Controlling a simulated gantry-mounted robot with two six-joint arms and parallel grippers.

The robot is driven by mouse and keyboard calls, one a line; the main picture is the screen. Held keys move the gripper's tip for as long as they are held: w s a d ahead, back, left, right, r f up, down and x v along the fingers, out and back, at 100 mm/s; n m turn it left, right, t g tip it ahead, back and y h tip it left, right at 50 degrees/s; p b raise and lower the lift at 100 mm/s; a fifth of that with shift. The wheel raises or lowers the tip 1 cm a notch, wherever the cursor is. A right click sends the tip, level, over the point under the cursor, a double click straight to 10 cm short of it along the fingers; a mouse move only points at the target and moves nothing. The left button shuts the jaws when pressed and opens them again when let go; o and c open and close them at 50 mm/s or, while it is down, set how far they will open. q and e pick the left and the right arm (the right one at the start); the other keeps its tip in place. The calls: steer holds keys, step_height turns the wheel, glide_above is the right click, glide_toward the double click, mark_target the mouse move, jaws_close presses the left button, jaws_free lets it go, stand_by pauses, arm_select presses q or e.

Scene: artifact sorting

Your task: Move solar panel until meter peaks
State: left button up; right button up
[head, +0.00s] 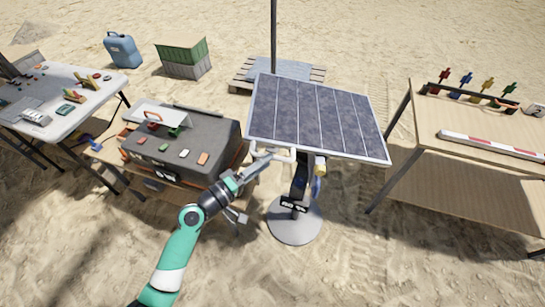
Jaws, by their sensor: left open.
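The solar panel (315,115) is a dark, gridded, tilted panel with a pale frame. It sits on a dark post with a round grey base (294,226) on the sand, in the middle of the head view. A pale handle bar (275,155) shows at the panel's lower left edge. My left gripper (262,158) is open at this bar, by the panel's lower left corner. I cannot tell whether the fingers touch the bar. A small dark box with white marks (294,205) is on the post; no meter reading can be made out. My right gripper is not in view.
A dark case (185,148) on a low wooden table stands close left of the panel. A white table (50,112) with small items is further left. A wooden table (480,125) with coloured figures and a striped bar stands right. A pole and pallet (311,76) are behind.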

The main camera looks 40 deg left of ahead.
arm_select(q)
steer(key=w, duration=0.3)
steer(key=shift+w+d, duration=0.1)
steer(key=shift+w, duration=0.25)
jaws_close()
stand_by(1.1)
